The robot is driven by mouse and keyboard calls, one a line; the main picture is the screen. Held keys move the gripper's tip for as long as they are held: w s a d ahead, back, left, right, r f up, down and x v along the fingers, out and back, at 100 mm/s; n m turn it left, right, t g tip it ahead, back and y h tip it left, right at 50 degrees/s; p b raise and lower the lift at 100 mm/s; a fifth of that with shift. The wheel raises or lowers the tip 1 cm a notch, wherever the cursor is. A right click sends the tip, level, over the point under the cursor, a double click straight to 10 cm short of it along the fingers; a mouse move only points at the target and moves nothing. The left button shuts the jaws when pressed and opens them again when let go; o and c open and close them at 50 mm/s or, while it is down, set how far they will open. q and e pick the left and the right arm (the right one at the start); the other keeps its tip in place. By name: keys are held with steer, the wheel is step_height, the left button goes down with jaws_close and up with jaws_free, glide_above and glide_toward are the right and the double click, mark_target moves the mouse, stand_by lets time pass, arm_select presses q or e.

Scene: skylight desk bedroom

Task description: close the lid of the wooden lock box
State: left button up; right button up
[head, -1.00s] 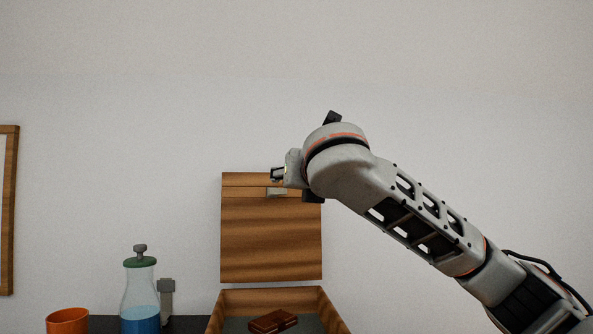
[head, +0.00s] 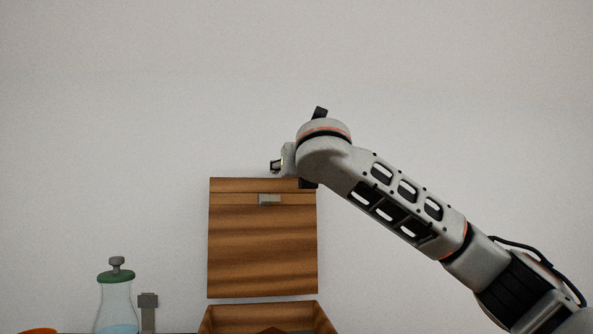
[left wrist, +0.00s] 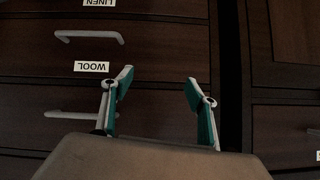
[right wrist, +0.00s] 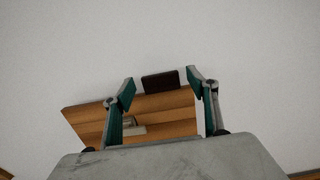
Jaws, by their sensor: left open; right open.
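The wooden lock box (head: 256,312) stands at the bottom of the head view, partly cut off. Its lid (head: 262,250) is open and upright, with a grey metal latch plate (head: 269,200) near its top edge. My right gripper (head: 276,166) is just above the lid's top edge in the head view, and my wrist overlaps the lid's top right corner. In the right wrist view my gripper (right wrist: 160,85) is open and empty, with the lid (right wrist: 165,118) showing between and behind its fingers. Contact cannot be told. My left gripper (left wrist: 158,85) is open and empty before dark drawers.
A flask (head: 115,305) with blue liquid stands left of the box, beside a grey upright piece (head: 148,312). An orange cup (head: 38,331) is barely in view. Drawers (left wrist: 150,50) with handles face my left gripper. A dark block (right wrist: 160,82) of unclear identity shows between my right fingers.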

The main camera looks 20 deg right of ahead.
arm_select(q)
steer(key=shift+w+r, duration=0.1)
steer(key=shift+w, duration=0.1)
arm_select(e)
steer(key=shift+w, duration=0.1)
steer(key=c, duration=1.6)
arm_select(q)
steer(key=shift+s+d+r+p, duration=0.25)
steer(key=shift+r+p, duration=0.25)
steer(key=shift+p, duration=0.3)
arm_select(e)
steer(key=s+a+f+t, duration=0.2)
steer(key=s+f+t, duration=0.1)
steer(key=s, duration=0.5)
steer(key=s+a+f+t+h, duration=0.1)
steer(key=s+a+f+t, duration=0.1)
steer(key=s, duration=0.6)
steer(key=shift+f+t+h, duration=0.3)
steer(key=shift+f+t, duration=0.3)
steer(key=shift+t, duration=0.3)
steer(key=shift+s+a, duration=0.1)
arm_select(q)
steer(key=shift+a, duration=0.1)
arm_select(e)
steer(key=o, duration=1.6)
